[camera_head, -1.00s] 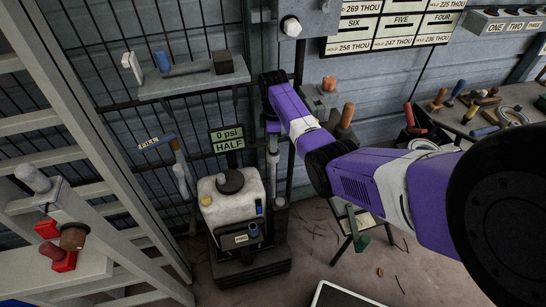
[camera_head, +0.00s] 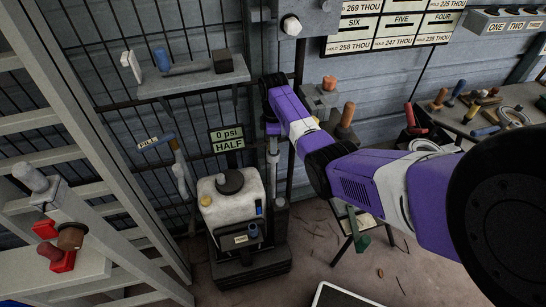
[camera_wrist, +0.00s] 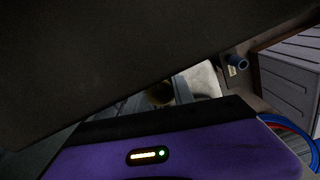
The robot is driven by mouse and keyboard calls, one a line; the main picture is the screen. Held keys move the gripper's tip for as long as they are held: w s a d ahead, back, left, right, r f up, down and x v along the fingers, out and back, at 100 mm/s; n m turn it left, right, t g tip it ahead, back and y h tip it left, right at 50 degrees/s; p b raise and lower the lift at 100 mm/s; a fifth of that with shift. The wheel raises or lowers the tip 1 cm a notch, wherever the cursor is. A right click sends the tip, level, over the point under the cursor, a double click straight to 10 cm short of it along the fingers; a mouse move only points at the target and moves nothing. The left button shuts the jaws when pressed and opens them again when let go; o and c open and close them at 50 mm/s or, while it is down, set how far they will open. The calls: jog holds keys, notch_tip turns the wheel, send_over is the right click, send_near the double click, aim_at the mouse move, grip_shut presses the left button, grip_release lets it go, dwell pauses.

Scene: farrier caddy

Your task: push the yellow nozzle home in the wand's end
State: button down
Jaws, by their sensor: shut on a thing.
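My gripper (camera_wrist: 162,104) shows in the wrist view, its grey fingers in deep shadow above the purple housing. It is shut on a small, dark yellowish round thing (camera_wrist: 160,93), which looks like the yellow nozzle. Its seating in the wand's end is hidden. In the head view my purple wrist points down beside the sprayer tank. A pale upright tube (camera_head: 273,160), perhaps the wand, stands just below it. The nozzle cannot be made out in the head view.
The white tank (camera_head: 231,208) stands on a dark base, with a "0 psi HALF" sign (camera_head: 227,141) behind it. A shelf (camera_head: 190,82) with small objects is at upper left. A cluttered bench (camera_head: 470,125) is at right. A dark slab fills much of the wrist view.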

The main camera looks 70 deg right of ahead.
jog(key=shift+f+b, duration=0.5)
jog(key=shift+f, duration=0.25)
dwell(0.6)
jog(key=c, duration=1)
grip_release()
notch_tip(320, 180, up, 8)
jog(key=shift+f, duration=0.1)
jog(key=shift+r+p, duration=2.25)
